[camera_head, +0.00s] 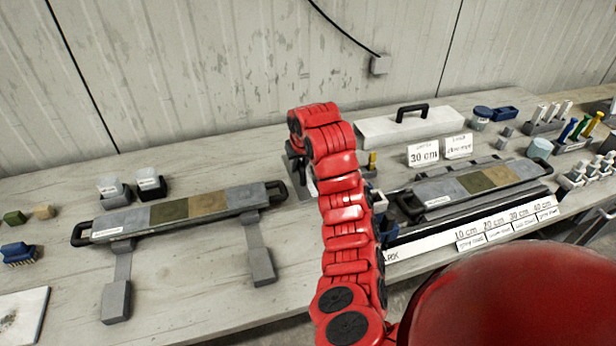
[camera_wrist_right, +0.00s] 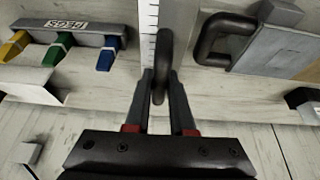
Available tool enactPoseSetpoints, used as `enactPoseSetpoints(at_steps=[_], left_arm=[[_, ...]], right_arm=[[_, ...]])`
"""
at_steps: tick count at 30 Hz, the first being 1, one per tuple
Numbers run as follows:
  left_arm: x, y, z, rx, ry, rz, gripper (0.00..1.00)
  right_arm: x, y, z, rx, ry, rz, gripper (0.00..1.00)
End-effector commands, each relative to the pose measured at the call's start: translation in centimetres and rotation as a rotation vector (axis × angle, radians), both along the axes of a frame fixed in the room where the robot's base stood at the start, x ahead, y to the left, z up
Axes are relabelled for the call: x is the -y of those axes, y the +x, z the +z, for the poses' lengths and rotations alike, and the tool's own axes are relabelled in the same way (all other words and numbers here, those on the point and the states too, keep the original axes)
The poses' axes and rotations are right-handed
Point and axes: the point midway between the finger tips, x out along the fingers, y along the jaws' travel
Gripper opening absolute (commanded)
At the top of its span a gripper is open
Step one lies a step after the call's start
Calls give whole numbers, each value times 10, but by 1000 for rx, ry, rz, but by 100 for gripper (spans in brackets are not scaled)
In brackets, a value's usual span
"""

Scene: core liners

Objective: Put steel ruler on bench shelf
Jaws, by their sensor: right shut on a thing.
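My right gripper (camera_wrist_right: 160,82) is shut on a dark loop-shaped handle (camera_wrist_right: 163,50). The pale steel ruler (camera_wrist_right: 148,22), with tick marks along its edge, runs up the picture right behind this handle. The join between the two is not clear. In the head view my red right arm hides the gripper and most of what it holds. A long pale box (camera_head: 385,131) with a black handle lies at the back of the bench. I cannot tell which surface is the bench shelf. My left gripper is not in view.
A core tray (camera_head: 455,196) lies right of my arm and another core tray (camera_head: 120,222) lies left of it. A pegs rack (camera_wrist_right: 75,26) with coloured pegs is left of the gripper. Sign cards (camera_head: 423,153) stand behind the right tray. A labelled strip (camera_head: 425,245) lines the front.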

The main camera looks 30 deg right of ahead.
Motion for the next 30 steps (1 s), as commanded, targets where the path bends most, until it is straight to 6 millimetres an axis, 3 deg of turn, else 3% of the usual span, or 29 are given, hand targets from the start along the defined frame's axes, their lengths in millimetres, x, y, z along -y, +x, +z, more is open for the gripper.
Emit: enactPoseSetpoints(at_steps=[14, 24, 25, 30], left_arm=[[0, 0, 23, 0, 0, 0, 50], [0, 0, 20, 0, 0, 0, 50], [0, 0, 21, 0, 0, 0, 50], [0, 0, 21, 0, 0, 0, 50]], right_arm=[[-1, 0, -66, -1, -1, 0, 0], [0, 0, -71, 2, 0, 0, 0], [0, 0, -71, 2, -1, 1, 25], [0, 0, -71, 1, 0, 0, 52]])
